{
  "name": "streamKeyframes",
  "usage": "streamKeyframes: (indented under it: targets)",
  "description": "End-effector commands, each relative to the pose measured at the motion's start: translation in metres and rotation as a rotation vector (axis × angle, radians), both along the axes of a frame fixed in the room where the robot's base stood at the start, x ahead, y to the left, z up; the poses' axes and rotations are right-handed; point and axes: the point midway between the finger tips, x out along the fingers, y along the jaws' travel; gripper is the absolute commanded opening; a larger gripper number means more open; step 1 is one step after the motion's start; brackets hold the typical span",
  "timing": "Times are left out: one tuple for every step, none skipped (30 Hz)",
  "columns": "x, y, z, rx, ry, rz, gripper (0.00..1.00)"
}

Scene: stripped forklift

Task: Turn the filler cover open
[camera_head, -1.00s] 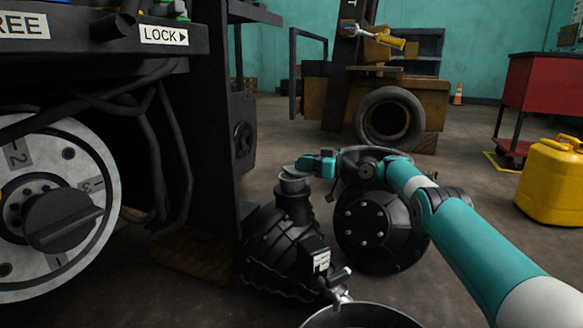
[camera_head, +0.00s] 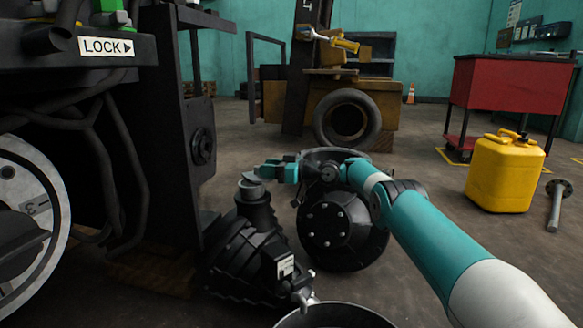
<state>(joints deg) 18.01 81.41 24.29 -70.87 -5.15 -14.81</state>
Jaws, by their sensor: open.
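A black ribbed housing (camera_head: 245,262) stands on the floor at lower middle, with an upright filler neck (camera_head: 256,210). A grey round piece (camera_head: 250,190), which looks like the filler cover, sits at the top of the neck. My gripper (camera_head: 258,174) is open, just above and at the right of this grey piece. The fingertips overlap its upper edge in the picture; I cannot tell whether they touch. It is too small to tell how far the cover is turned.
The dark forklift frame (camera_head: 180,130) rises close on the left. A metal-rimmed basin (camera_head: 335,310) is at the bottom.

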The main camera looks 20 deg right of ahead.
Motion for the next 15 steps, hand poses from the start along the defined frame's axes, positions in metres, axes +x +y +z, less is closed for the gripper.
streamKeyframes:
  targets:
    - [-0.003, -0.005, 0.007, 0.002, 0.005, -0.003, 0.43]
    - [-0.005, -0.008, 0.007, 0.002, 0.003, -0.003, 0.43]
    - [-0.008, -0.011, 0.008, 0.003, 0.004, -0.002, 0.43]
    - [-0.011, -0.013, 0.009, 0.003, 0.004, -0.003, 0.43]
    - [-0.015, -0.02, 0.01, 0.004, 0.006, -0.006, 0.43]
    - [-0.021, -0.028, 0.01, 0.004, 0.006, -0.006, 0.43]
    - [-0.025, -0.034, 0.01, 0.006, 0.006, -0.007, 0.43]
    - [-0.03, -0.04, 0.009, 0.005, 0.005, -0.007, 0.43]
    - [-0.035, -0.047, 0.009, 0.004, 0.004, -0.006, 0.43]
    - [-0.04, -0.053, 0.009, 0.004, 0.004, -0.006, 0.43]
    - [-0.044, -0.057, 0.008, 0.004, 0.004, -0.006, 0.43]
    - [-0.049, -0.063, 0.007, 0.003, 0.003, -0.005, 0.43]
    - [-0.052, -0.068, 0.007, 0.003, 0.003, -0.005, 0.43]
    - [-0.055, -0.071, 0.006, 0.003, 0.002, -0.005, 0.43]
    - [-0.059, -0.076, 0.006, 0.003, 0.001, -0.004, 0.43]
